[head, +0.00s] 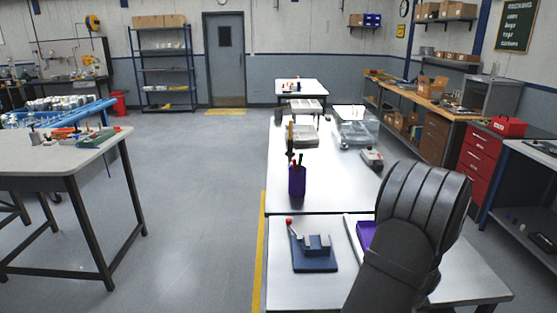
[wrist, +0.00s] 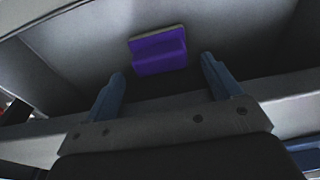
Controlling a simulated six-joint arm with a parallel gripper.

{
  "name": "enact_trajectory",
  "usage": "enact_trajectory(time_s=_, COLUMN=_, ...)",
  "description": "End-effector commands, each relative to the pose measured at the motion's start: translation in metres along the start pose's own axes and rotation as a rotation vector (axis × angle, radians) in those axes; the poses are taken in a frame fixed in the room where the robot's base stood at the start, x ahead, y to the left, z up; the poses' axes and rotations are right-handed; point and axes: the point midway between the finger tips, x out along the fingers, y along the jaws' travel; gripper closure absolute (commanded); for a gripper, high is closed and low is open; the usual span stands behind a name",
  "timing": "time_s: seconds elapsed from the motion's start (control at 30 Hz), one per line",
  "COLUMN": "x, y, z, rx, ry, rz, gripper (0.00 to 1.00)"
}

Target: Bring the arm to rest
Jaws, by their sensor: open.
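My gripper (wrist: 162,70) shows in the wrist view with its two blue fingers spread apart and nothing between them. A purple block-like part (wrist: 158,51) lies beyond the fingertips on a grey surface, apart from them. In the head view my dark arm covers the right side of the near table and hides the gripper.
A blue fixture (head: 314,252) with grey blocks and a red-knobbed lever stands on the near table. A purple pen cup (head: 297,181) stands behind it. A clear bin (head: 358,134) is farther back.

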Motion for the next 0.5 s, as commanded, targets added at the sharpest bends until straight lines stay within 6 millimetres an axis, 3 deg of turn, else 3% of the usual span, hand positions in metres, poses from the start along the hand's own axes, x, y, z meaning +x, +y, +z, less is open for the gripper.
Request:
enact_trajectory(time_s=0.17, x=0.027, y=0.000, z=0.001, rx=0.000, ry=-0.002, rz=-0.001, gripper=0.17)
enact_trajectory(time_s=0.27, x=0.015, y=0.000, z=0.006, rx=0.001, ry=0.002, rz=0.002, gripper=0.17)
enact_trajectory(time_s=0.5, x=0.008, y=0.000, z=0.014, rx=0.000, ry=0.001, rz=0.001, gripper=0.17)
